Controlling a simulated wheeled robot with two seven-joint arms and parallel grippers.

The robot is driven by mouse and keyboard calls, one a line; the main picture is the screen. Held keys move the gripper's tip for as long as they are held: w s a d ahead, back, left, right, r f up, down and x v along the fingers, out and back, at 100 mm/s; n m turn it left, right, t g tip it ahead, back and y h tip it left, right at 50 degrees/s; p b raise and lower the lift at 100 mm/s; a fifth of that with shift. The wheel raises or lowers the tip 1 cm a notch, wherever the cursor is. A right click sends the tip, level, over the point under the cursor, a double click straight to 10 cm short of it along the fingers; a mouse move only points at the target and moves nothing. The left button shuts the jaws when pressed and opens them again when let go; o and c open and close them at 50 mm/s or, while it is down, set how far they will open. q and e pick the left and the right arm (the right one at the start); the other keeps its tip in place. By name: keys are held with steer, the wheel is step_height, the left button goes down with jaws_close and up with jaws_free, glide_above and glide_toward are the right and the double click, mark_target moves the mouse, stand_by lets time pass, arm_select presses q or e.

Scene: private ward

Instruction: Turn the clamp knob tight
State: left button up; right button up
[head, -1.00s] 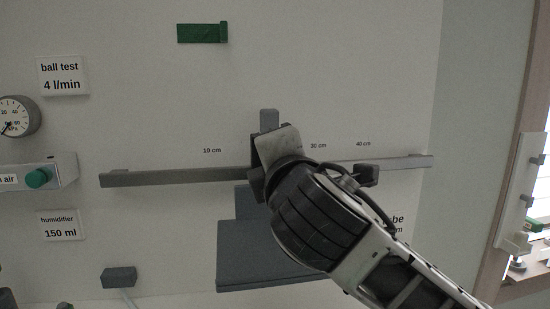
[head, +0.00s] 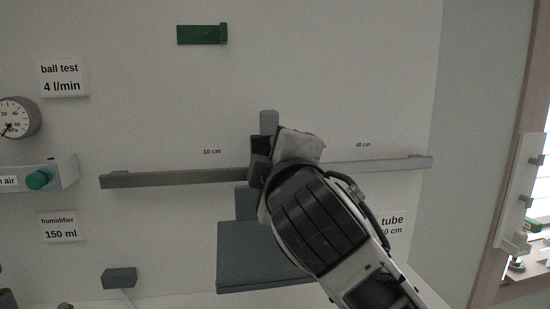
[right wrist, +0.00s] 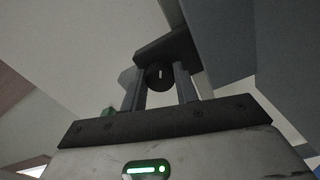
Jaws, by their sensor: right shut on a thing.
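The clamp (head: 269,122) is a grey block on the wall rail (head: 190,176), between the 10 cm and 40 cm labels. A grey panel (head: 255,265) hangs below it. My right gripper (head: 262,158) is at the clamp's front and hides most of it in the head view. In the right wrist view the dark round clamp knob (right wrist: 160,78), with a short white mark, sits between my right gripper's two fingers (right wrist: 159,84). The fingers are shut on the knob. My left gripper is not in view.
A green block (head: 202,34) is on the wall above. A gauge (head: 18,118) and a box with a green knob (head: 38,179) are at the left. A small grey block (head: 119,277) is low left.

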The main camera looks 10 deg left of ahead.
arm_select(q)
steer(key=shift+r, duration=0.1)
arm_select(e)
steer(key=o, duration=1)
arm_select(q)
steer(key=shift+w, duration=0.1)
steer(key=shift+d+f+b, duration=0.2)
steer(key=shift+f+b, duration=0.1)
steer(key=shift+b, duration=0.75)
arm_select(e)
steer(key=shift+v, duration=8)
steer(key=shift+s, duration=0.1)
